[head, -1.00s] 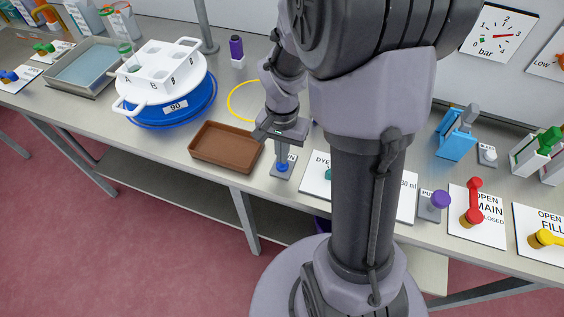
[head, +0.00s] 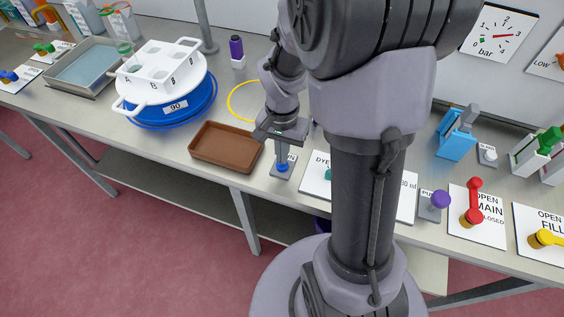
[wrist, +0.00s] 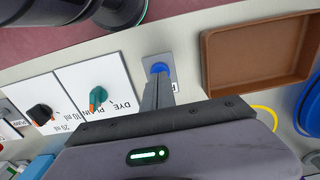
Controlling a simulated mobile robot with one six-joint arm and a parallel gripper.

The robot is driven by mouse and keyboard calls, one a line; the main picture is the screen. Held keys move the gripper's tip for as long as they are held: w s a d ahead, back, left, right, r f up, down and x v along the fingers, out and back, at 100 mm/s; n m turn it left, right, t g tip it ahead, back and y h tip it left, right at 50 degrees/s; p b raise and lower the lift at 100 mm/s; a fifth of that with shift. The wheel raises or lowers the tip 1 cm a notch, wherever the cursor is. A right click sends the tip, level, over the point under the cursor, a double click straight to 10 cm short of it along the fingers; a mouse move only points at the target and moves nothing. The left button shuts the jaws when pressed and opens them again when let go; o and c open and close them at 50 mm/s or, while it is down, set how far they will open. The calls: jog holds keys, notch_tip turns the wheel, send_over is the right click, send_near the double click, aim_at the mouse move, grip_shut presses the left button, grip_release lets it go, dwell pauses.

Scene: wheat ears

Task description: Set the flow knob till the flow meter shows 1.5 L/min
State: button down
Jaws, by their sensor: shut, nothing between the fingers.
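I cannot make out a flow meter or a knob labelled flow in these views. My gripper (head: 282,160) points down at a blue button (head: 282,168) on a small grey plate near the table's front edge. In the wrist view, the shut, empty fingers (wrist: 159,84) reach the near side of the blue button (wrist: 160,68); I cannot tell whether they touch it. The plate's label is mostly hidden by the fingers. A teal knob with an orange pointer (wrist: 97,96) sits on the DYE/PLAIN panel, and a black knob (wrist: 41,114) sits on the ml panel.
A brown tray (head: 193,150) lies just left of my gripper. A bar gauge (head: 499,33) hangs on the back wall. A purple knob (head: 440,200), red MAIN lever (head: 473,203) and yellow FILL lever (head: 546,238) stand to the right. My arm hides the middle of the table.

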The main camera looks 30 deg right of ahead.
jog(key=shift+f+b, duration=1.05)
jog(key=shift+f, duration=0.15)
jog(key=shift+r, duration=0.1)
dwell(1.2)
notch_tip(320, 180, up, 7)
jog(key=p, duration=0.6)
jog(key=shift+r, duration=0.15)
jog(key=shift+f, duration=0.2)
jog(key=s+a+r+n+t+y+b, duration=0.2)
jog(key=s+a+r+n+t+b, duration=0.2)
jog(key=s+a+r, duration=0.7)
jog(key=a+r+n+t, duration=0.1)
jog(key=a+r+n, duration=0.1)
jog(key=a, duration=0.1)
jog(key=shift+s+a+t+b, duration=0.15)
jog(key=shift+a+t+b, duration=0.15)
jog(key=shift+t, duration=0.1)
